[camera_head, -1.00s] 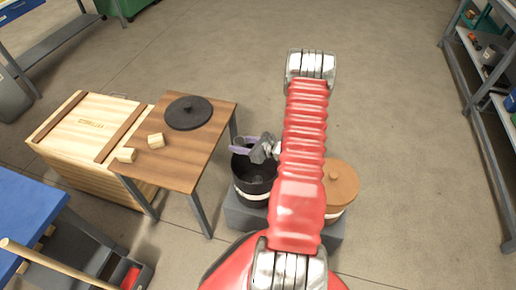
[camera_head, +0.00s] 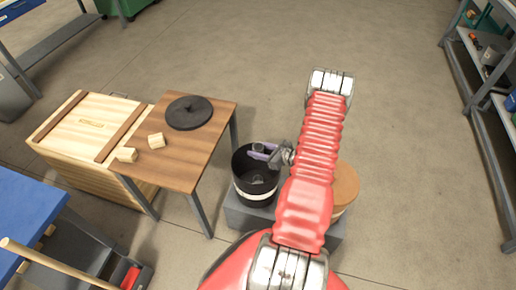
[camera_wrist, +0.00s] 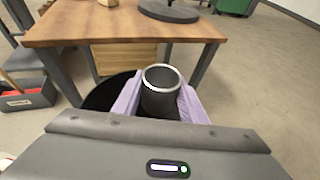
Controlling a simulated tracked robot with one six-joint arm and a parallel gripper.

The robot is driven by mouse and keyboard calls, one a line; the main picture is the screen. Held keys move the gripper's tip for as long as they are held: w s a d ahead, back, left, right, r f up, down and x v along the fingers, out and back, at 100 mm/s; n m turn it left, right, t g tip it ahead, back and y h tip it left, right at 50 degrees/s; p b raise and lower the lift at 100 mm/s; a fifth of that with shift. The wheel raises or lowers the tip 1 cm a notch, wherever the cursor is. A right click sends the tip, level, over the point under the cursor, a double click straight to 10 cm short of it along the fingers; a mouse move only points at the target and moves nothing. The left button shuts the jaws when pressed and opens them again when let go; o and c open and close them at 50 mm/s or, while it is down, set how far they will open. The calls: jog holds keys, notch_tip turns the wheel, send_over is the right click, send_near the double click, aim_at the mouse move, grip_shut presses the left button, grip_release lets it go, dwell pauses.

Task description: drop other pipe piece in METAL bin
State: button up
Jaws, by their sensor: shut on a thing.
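My gripper (camera_head: 262,151) is over the rear rim of the black bin with a white band (camera_head: 253,192). In the wrist view, its purple fingers (camera_wrist: 160,100) are shut on a dark grey pipe piece (camera_wrist: 161,92) with a bright rim, its open end facing the camera. The dark opening of the black bin shows behind and below the fingers. A small greyish thing (camera_head: 258,180) shows inside that bin; I cannot tell what it is. Beside it, a bin with an orange-brown lid (camera_head: 346,182) is partly hidden by my arm. I can read no METAL label.
Both bins stand on a grey block (camera_head: 237,216). Shelving (camera_head: 480,120) is at the right; the floor behind is clear.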

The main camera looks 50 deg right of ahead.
jog(key=shift+f, duration=2.35)
jog(key=o, duration=1.2)
jog(key=v, duration=1.4)
jog(key=shift+f, duration=0.15)
